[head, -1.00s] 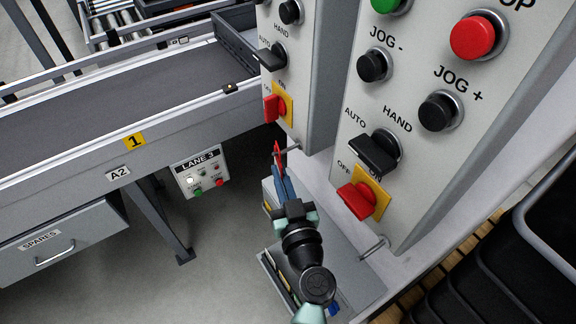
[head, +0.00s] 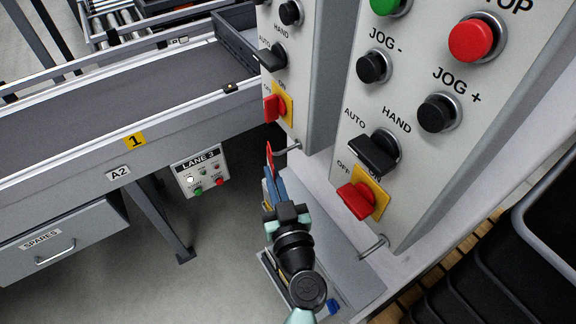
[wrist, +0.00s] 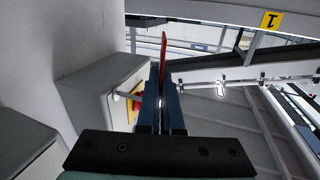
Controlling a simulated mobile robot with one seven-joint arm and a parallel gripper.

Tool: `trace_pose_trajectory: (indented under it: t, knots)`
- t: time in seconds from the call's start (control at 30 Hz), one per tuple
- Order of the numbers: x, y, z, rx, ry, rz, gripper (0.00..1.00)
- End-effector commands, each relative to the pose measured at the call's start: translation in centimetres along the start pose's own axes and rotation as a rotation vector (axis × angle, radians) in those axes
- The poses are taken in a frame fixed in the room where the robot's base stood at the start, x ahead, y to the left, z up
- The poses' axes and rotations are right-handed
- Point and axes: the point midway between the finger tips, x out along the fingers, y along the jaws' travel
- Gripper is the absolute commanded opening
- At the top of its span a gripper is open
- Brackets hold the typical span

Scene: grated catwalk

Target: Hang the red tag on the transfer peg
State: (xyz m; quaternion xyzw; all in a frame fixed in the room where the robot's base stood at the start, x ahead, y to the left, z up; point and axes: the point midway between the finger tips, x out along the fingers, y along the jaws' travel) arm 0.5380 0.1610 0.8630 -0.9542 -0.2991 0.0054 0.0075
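The red tag (head: 269,155) is a thin plate seen nearly edge-on, standing up from my gripper (head: 271,177). In the wrist view the tag (wrist: 164,52) rises from between two dark blue fingers (wrist: 160,112), which are closed on its lower part. A short metal peg (head: 288,149) sticks out below the left control box, and its left end meets the tag in the head view. I cannot tell whether it touches the tag or passes through it. A second peg (head: 374,247) is below the right box, bare. No label shows which peg is the transfer one.
The left control box (head: 327,70) and right control box (head: 420,155) carry knobs and red switches close to my arm. A conveyor (head: 110,100) and a LANE 3 box (head: 201,173) stand to the left. Black bins (head: 500,255) stand at the lower right.

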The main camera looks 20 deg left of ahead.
Motion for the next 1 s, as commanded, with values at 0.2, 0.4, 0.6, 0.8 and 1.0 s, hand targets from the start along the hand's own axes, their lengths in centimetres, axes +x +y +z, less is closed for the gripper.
trace_pose_trajectory:
  t: [0.2,0.4,0.6,0.8,1.0]
  knots:
    - [-0.2,-0.7,0.0,0.000,0.000,-0.002,0.00]
    - [-0.4,-1.3,0.1,0.001,0.000,-0.001,0.00]
    - [-0.6,-1.9,0.0,0.000,0.000,-0.001,0.00]
    - [-0.7,-2.4,0.1,0.001,0.000,-0.001,0.00]
    - [-0.9,-3.0,0.0,-0.001,0.000,0.000,0.00]
